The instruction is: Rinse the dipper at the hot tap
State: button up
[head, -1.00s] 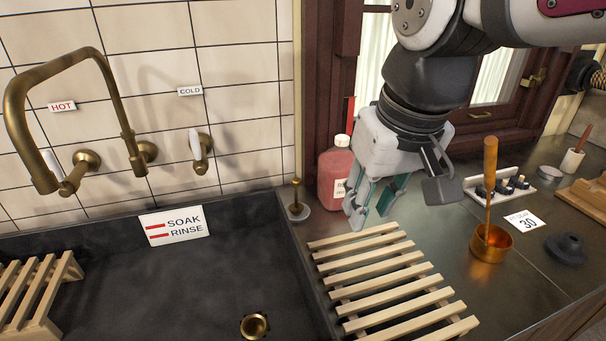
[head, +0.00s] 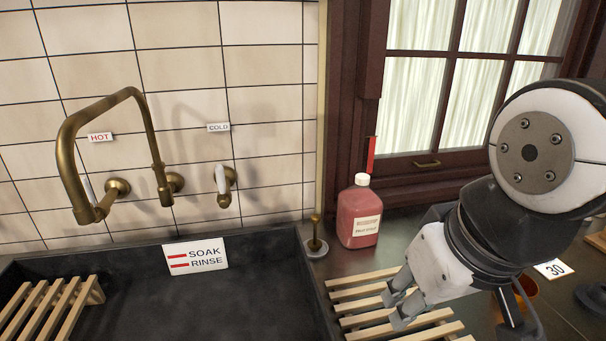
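The dipper (head: 528,288) stands on the dark counter at the right. Only part of its copper cup shows; my arm hides the rest and its handle. The brass tap (head: 133,95) is on the tiled wall at the left, above the dark sink (head: 130,300). The hot handle (head: 116,188) is below the HOT label (head: 100,137), and the cold handle (head: 223,183) is to its right. My gripper (head: 394,308) is over the wooden slatted rack right of the sink, left of the dipper and apart from it. Its fingers are parted, with nothing seen between them.
A pink bottle (head: 358,222) and a small brass-topped plunger (head: 315,240) stand behind the slatted rack (head: 350,281). Another slatted rack (head: 50,305) is at the sink's left. A SOAK/RINSE sign (head: 195,257) is at the sink's back. A card marked 30 (head: 554,269) lies near the dipper.

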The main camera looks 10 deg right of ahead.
aim_at(86, 184)
jog(key=j+u, duration=0.5)
jog(key=j, duration=0.9)
jog(key=k, duration=0.05)
